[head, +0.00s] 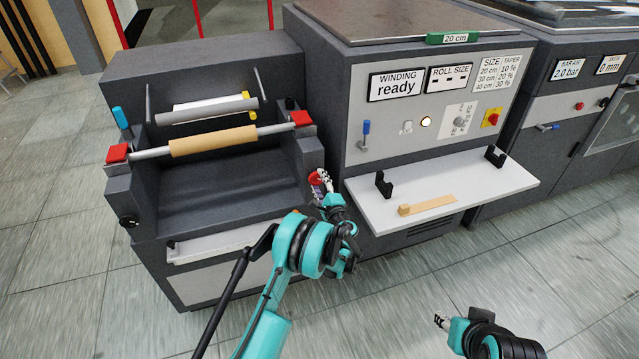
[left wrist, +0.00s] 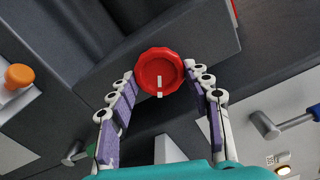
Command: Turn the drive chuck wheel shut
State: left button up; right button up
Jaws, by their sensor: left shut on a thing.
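The drive chuck wheel is a red, scalloped knob (left wrist: 160,68) on the dark grey machine's side, centred in the left wrist view. A white mark on its face points down, towards my palm. In the head view only a bit of the red wheel (head: 315,178) shows behind my left gripper (head: 323,181). In the left wrist view the two purple-padded fingers of my left gripper (left wrist: 161,76) stand either side of the wheel, shut on it. My right gripper (head: 442,321) is at the lower right of the head view, away from the machines; its finger gap is unclear.
A tan roll on a shaft (head: 213,141) lies between two red blocks. A white shelf (head: 480,205) with black brackets and a tan strip (head: 430,205) juts out right of my left gripper. The panel sign (head: 396,84) reads "WINDING ready". The floor in front is clear.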

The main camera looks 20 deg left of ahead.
dwell(0.4)
pick_arm(q)
jog(key=o, duration=1.1)
jog(key=shift+o, duration=0.2)
jog(key=shift+s+d, duration=0.1)
jog(key=v, duration=1.1)
jog(key=shift+s+d, duration=0.25)
jog(key=shift+s, duration=0.05)
